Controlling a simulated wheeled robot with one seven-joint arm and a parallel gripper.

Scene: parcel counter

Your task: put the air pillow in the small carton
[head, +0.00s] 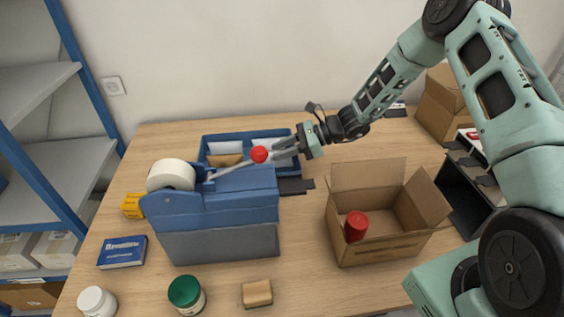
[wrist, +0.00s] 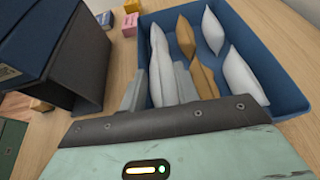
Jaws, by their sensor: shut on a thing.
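In the wrist view, a white air pillow (wrist: 158,55) stands on edge at the left side of the blue bin (wrist: 285,92). My gripper (wrist: 159,92) has one finger on each side of it and is shut on it, inside the bin. In the head view, my gripper (head: 274,150) reaches the blue bin (head: 206,140) from the right; a red knob and the blue machine partly hide its fingertips and the held pillow. An open carton (head: 380,247) stands upright on the right of the counter, flaps out, with a red-capped thing (head: 356,226) inside.
The blue machine (head: 215,205) with a white roll and red lever knob (head: 260,154) stands in front of the bin. Other white and tan pillows (wrist: 207,78) share the bin. A taller carton (head: 440,105) stands back right. Jars and a sponge (head: 257,293) lie at the front.

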